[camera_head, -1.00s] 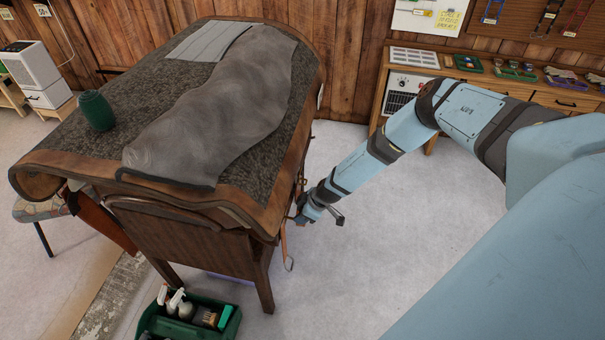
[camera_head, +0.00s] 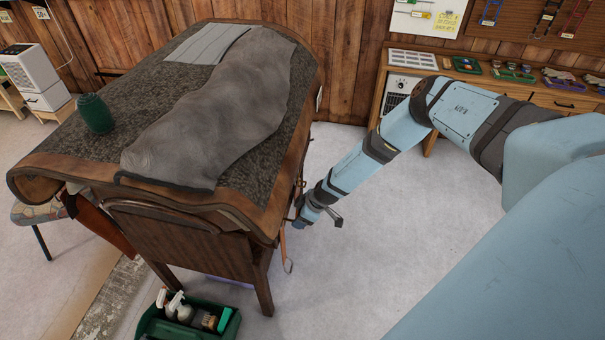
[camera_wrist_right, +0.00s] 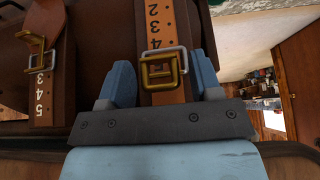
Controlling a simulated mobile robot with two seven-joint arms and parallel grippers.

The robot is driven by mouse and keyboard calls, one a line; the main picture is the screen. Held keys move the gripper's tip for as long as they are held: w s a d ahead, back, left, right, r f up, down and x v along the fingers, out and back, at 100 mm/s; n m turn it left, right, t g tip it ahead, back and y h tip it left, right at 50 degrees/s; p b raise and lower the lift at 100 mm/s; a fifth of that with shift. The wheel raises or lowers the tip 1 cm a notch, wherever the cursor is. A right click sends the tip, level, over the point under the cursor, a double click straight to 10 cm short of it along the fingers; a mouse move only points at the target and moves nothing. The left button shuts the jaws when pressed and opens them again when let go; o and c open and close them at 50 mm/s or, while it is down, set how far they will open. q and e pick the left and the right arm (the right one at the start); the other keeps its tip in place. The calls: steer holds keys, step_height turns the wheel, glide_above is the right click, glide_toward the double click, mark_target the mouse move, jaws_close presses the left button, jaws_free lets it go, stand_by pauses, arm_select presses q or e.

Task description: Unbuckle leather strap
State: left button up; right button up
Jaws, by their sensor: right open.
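In the right wrist view, a tan leather strap (camera_wrist_right: 161,22) with printed numbers runs down through a brass-coloured buckle (camera_wrist_right: 163,70). My right gripper (camera_wrist_right: 160,62) is open, with one blue finger on each side of the strap and buckle. I cannot tell whether the fingers touch the strap. A second numbered strap (camera_wrist_right: 43,95) with its own buckle (camera_wrist_right: 39,59) lies to the left. In the head view, my right gripper (camera_head: 299,222) is at the right side of the wooden stand, largely hidden. A strap (camera_head: 283,243) hangs below it. My left gripper is out of view.
The wooden stand (camera_head: 190,243) carries a dark pad (camera_head: 125,95), a grey cloth (camera_head: 215,115) and a green jar (camera_head: 95,113). A green caddy with bottles (camera_head: 150,326) sits on the floor in front. A workbench (camera_head: 445,72) stands behind. The floor on the right is clear.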

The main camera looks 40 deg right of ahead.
steer(key=v, duration=1.3)
steer(key=shift+s+r, duration=0.15)
steer(key=shift+r, duration=0.15)
steer(key=shift+d, duration=0.15)
